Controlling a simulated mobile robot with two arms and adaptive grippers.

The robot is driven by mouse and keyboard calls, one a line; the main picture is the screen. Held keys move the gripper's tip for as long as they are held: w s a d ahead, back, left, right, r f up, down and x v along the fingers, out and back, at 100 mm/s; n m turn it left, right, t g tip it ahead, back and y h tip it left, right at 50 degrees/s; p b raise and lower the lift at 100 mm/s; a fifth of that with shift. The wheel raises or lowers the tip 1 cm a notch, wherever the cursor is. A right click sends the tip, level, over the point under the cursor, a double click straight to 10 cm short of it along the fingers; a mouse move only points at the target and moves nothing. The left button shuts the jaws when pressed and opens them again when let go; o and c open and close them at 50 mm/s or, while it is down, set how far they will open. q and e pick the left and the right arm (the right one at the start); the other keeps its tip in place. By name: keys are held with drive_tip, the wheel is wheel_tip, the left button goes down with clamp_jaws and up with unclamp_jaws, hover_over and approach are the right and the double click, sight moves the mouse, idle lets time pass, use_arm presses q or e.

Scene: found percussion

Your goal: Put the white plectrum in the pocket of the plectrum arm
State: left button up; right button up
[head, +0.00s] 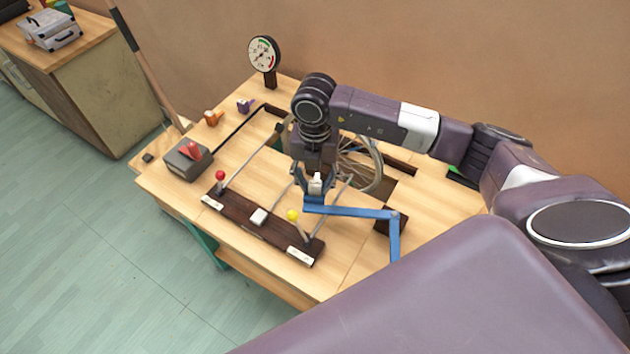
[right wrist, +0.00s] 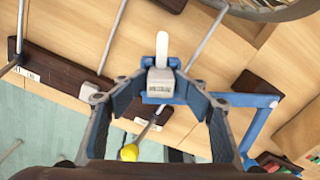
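The white plectrum (head: 316,183) is upright at the free end of the blue plectrum arm (head: 352,211). In the right wrist view the plectrum (right wrist: 161,82) shows a labelled block and a pale tip beyond it. It appears to sit at the arm's pocket (head: 313,203); how deep it is seated is hidden. My right gripper (head: 314,182) is around the plectrum from above. Its fingers (right wrist: 161,90) look spread, with small gaps at both sides of the block. The blue arm (right wrist: 245,99) also runs right in the wrist view. My left gripper is not in view.
A grey box (head: 188,161) and a dial gauge (head: 264,54) stand farther off. A spoked wheel (head: 362,165) is close behind my gripper.

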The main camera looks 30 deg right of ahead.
drive_tip(key=shift+s, duration=0.1)
wheel_tip(320, 180, up, 12)
idle(0.8)
idle(0.3)
